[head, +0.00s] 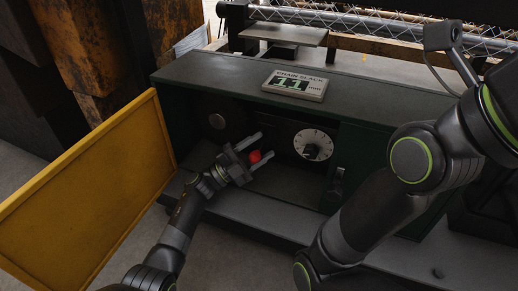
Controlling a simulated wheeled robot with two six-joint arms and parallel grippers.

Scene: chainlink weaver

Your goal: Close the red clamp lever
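A red knob (255,156), taken to be the end of the clamp lever, shows low in the open bay of the dark green cabinet. The rest of the lever is hidden or too dark to make out. My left gripper (264,145) reaches into the bay from the lower left. Its two fingers are spread apart, with the red knob appearing between them. I cannot tell whether a finger touches it. My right arm crosses the right side of the head view, and its gripper is outside the picture.
A white dial (313,144) with a dark knob is right of the gripper. A "CHAIN SLACK" display (295,85) reading about 11 mm sits on the cabinet top (220,72). The yellow door (90,205) stands open at left. Chain-link mesh (350,22) runs behind.

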